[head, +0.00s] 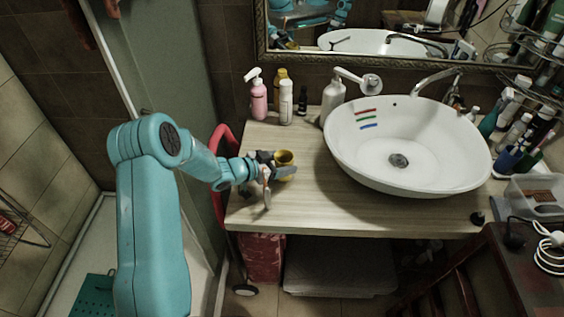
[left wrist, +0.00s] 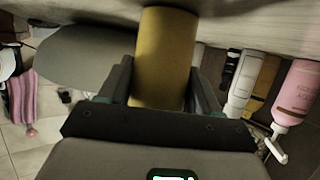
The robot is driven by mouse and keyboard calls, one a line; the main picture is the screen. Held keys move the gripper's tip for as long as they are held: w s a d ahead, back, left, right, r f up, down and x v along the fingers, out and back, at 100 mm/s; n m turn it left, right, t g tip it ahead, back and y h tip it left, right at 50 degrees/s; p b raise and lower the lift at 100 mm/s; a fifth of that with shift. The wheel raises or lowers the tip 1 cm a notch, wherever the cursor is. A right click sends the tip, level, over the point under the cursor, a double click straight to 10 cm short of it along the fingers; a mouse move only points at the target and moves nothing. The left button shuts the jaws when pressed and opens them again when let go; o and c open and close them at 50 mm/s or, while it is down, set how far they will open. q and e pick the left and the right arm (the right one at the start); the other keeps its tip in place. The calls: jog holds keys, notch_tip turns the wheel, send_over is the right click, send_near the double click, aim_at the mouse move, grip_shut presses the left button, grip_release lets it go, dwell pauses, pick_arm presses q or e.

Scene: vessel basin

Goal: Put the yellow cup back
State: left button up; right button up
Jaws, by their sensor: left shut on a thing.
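The yellow cup (head: 284,160) is at the left part of the wooden counter in the head view. My left gripper (head: 276,170) comes in from the left and is shut on the cup. In the left wrist view the cup (left wrist: 165,58) fills the space between the two fingers of my left gripper (left wrist: 162,85). The cup looks upright in the head view. I cannot tell whether its base touches the counter. My right gripper is in neither view.
The counter (head: 300,205) is clear in front of the cup. A white basin (head: 340,160) stands to the right. A pink bottle (head: 259,100), a white bottle (head: 286,103) and a larger white dispenser (head: 332,100) stand behind. A mirror (head: 300,40) hangs at the back.

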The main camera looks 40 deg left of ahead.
pick_arm(q)
jog(key=shift+d+r, duration=0.1)
jog(key=shift+d, duration=0.1)
jog(key=o, duration=1)
jog(key=shift+a+f, duration=0.15)
jog(key=shift+f, duration=0.1)
jog(key=shift+o, duration=0.2)
jog(key=shift+r, duration=0.1)
jog(key=shift+r, duration=0.25)
jog(key=b+v, duration=0.1)
jog(key=v, duration=1.1)
jog(key=shift+b, duration=0.3)
